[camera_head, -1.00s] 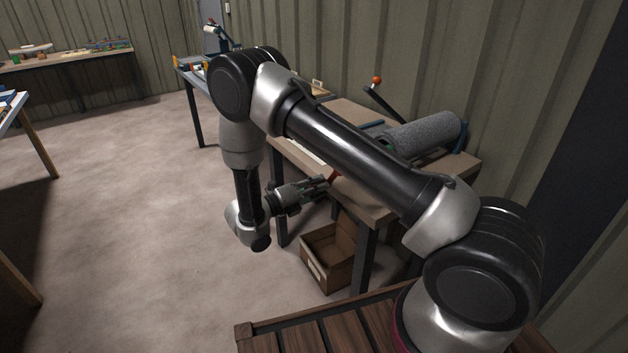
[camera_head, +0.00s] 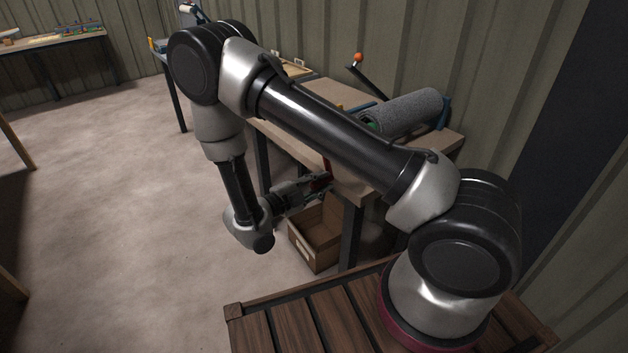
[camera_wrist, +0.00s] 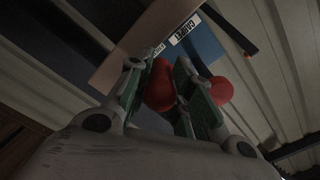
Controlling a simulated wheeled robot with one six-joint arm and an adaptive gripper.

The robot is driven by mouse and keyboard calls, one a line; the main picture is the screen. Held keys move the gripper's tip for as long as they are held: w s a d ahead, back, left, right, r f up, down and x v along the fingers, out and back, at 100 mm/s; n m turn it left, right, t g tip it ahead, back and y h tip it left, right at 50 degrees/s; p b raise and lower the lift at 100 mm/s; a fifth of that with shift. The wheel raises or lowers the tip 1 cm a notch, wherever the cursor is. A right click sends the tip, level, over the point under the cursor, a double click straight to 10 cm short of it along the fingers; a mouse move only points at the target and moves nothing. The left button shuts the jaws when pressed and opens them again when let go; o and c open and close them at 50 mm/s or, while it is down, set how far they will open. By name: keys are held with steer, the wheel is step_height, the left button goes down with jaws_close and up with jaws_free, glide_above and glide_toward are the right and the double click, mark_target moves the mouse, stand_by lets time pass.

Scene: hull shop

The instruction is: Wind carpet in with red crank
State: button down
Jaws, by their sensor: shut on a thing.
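The red crank (camera_head: 327,168) is at the near edge of the wooden bench (camera_head: 320,92), partly hidden by my gripper and arm. My gripper (camera_head: 320,184) is beside the bench edge, at the crank's lower end. In the wrist view my gripper (camera_wrist: 160,92) is shut on the crank's red, rounded handle (camera_wrist: 160,84), which sits between the fingers. A second red part (camera_wrist: 222,91) shows just right of the right finger. The grey carpet roll (camera_head: 405,113) lies on the bench behind my forearm. A white label reading CARPET (camera_wrist: 184,31) shows in the wrist view.
An open wooden crate (camera_head: 305,252) stands on the floor under the bench, close below my gripper. A black lever with an orange ball (camera_head: 358,57) stands at the bench's back. The corrugated wall is behind. The floor to the left is clear.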

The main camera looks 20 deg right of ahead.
steer(key=s+n, duration=0.1)
steer(key=r+n, duration=0.1)
steer(key=s+n, duration=0.1)
steer(key=shift+s+d+r+n, duration=0.25)
steer(key=shift+s+d+n, duration=0.05)
steer(key=shift+d+n, duration=0.1)
steer(key=shift+s+d+r, duration=0.15)
steer(key=shift+s+r, duration=0.2)
steer(key=shift+r, duration=0.05)
steer(key=shift+s, duration=0.1)
steer(key=c, duration=1.3)
jaws_free()
steer(key=shift+r, duration=0.1)
steer(key=v, duration=1.2)
